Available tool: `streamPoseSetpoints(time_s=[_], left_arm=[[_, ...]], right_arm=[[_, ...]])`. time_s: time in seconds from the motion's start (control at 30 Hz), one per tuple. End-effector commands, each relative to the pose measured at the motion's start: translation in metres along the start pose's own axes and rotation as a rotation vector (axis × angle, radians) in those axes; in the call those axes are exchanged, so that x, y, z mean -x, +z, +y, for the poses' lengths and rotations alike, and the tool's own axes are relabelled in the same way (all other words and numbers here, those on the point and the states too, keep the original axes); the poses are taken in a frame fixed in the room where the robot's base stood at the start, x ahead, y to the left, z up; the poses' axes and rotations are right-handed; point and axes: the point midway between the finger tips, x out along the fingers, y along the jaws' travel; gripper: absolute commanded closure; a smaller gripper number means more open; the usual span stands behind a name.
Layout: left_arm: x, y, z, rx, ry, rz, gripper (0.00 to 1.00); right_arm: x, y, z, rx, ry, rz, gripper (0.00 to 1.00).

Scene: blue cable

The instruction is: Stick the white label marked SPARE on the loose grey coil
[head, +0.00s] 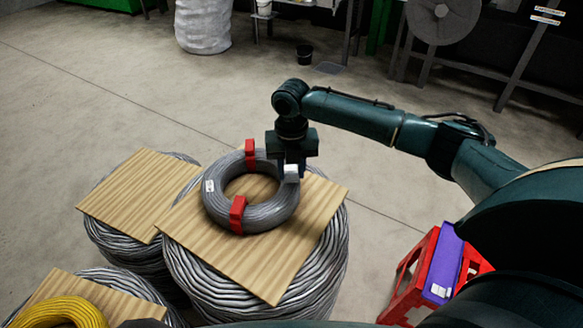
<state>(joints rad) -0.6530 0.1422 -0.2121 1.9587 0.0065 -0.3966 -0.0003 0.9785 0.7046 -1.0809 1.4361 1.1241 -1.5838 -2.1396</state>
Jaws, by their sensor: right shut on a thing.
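The loose grey coil (268,215) lies flat on a wooden board, with red clips (238,213) around it at two places. A small white tag (209,186) is on its left side. My right gripper (291,166) points down at the coil's upper right edge. It is shut on a small white label (291,174), which is at or just above the coil; I cannot tell if they touch. No writing on the label can be read. My left gripper is not in view.
The board (275,275) rests on a big cable bundle (325,270). Another board (140,190) on a bundle stands left, and a yellow coil (62,314) lies lower left. A red crate (405,285) with a purple item (443,262) stands right. Open floor (110,80) lies behind.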

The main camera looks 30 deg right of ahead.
Motion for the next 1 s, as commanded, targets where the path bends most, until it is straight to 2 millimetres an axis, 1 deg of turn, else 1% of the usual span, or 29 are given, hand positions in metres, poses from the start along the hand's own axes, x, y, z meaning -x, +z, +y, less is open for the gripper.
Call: streamPoseSetpoints(time_s=[0.63,0.67,0.73,0.9,1.0], left_arm=[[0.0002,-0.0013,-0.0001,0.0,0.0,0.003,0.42],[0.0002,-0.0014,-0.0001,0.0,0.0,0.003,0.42],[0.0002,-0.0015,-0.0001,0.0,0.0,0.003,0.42],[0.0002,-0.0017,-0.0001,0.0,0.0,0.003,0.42],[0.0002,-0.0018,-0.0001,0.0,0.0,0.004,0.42]], right_arm=[[-0.0048,-0.0002,-0.0001,0.0,0.0,0.001,0.92],[-0.0048,-0.0002,-0.0001,0.0,0.0,0.001,0.67],[-0.0049,-0.0002,-0.0001,0.0,0.0,0.001,0.61],[-0.0047,-0.0002,-0.0001,0.0,0.0,0.001,0.61],[-0.0046,-0.0001,0.0,0.0,0.0,0.001,0.52]])
